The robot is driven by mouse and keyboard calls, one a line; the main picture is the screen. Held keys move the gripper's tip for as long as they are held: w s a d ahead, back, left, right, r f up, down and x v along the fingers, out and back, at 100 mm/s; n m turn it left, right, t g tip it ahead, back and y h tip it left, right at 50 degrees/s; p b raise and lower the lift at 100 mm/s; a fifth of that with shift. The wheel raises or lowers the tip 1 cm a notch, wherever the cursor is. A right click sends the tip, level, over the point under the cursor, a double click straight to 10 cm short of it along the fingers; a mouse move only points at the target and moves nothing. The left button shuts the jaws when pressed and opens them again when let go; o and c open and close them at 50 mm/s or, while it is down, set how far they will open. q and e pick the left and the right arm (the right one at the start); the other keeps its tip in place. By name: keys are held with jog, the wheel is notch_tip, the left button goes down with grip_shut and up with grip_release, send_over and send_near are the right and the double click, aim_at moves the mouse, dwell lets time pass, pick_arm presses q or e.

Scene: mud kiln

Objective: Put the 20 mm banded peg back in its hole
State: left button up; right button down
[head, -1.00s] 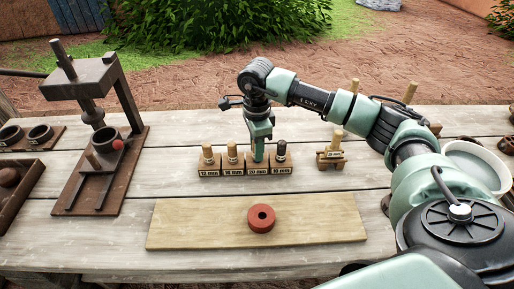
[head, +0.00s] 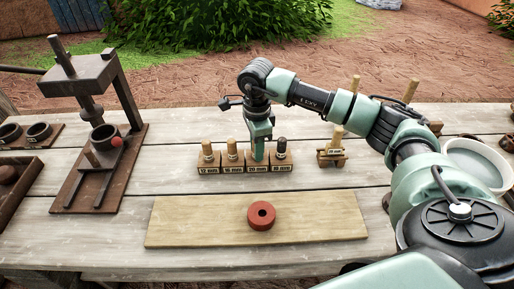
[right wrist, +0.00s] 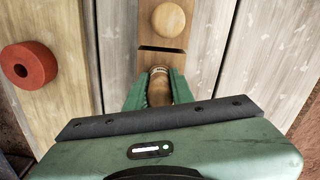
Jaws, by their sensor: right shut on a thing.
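A row of wooden blocks (head: 206,170) labelled 12 mm, 16 mm, 20 mm and a last, hard-to-read size stands mid-table. Light pegs stand in the first two and a dark-topped peg (head: 282,146) in the last. My right gripper (head: 258,158) points down over the 20 mm block (head: 257,170). In the right wrist view its fingers (right wrist: 160,90) are shut on the banded peg (right wrist: 158,72), which has a pale band near its top. The peg's lower end and the hole are hidden, so I cannot tell how deep it sits. My left gripper is not in view.
A red ring (head: 261,215) lies on a pale board (head: 185,222) in front. A small labelled wooden stand (head: 331,160) with a peg is right of the blocks. A dark press (head: 100,165) stands left, a round bowl (head: 473,163) right. Bare table surrounds the blocks.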

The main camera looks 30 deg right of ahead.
jog(key=c, duration=1.1)
grip_release()
jog(key=shift+c, duration=0.2)
jog(key=shift+r, duration=0.1)
notch_tip(320, 180, up, 8)
jog(key=shift+f+b, duration=0.25)
jog(key=shift+b, duration=0.15)
